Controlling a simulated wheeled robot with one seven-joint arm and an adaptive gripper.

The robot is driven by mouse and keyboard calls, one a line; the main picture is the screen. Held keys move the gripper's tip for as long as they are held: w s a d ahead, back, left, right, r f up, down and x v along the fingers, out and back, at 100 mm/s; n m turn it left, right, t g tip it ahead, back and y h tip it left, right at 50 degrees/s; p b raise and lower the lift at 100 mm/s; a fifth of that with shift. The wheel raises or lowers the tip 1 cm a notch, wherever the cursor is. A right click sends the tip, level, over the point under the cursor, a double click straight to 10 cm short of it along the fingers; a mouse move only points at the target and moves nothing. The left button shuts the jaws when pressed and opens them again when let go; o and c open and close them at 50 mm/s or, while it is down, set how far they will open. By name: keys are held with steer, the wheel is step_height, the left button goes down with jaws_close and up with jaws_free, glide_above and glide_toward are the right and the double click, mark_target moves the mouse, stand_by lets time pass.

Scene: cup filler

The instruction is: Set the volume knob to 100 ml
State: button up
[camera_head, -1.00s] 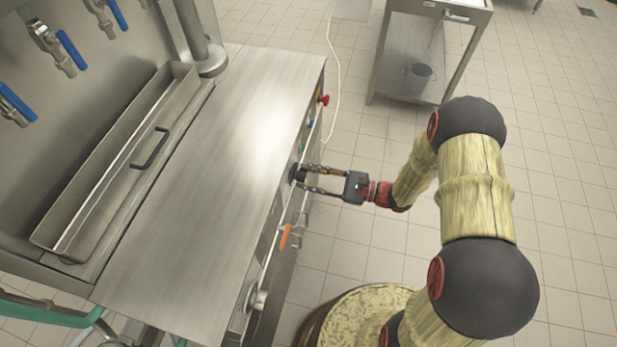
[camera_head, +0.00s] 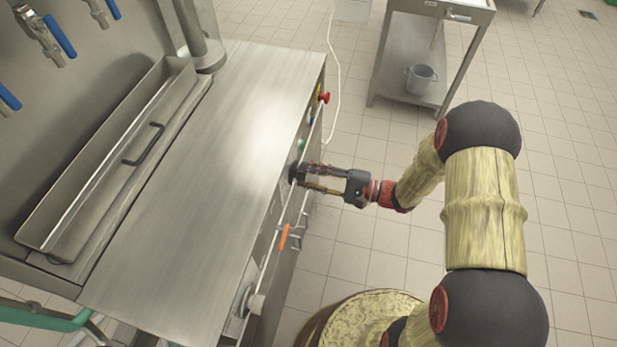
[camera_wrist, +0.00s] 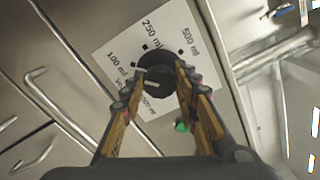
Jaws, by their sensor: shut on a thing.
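The black volume knob (camera_wrist: 153,72) is in the middle of the wrist view, on a white label plate (camera_wrist: 112,55) marked 100 ml, 250 ml and 500 ml. Pale marks show on the knob, but I cannot tell for sure which volume it points to. My gripper (camera_wrist: 157,80) is shut on the knob, one finger on each side of it.
A red button (camera_head: 324,98) and a green button (camera_wrist: 182,126) sit on the same panel. An orange-handled part (camera_head: 284,236) and another knob (camera_head: 255,304) stick out nearer the camera.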

steer(key=shift+n, duration=0.3)
steer(key=o, duration=1.1)
steer(key=shift+o, duration=0.3)
steer(key=v, duration=1.2)
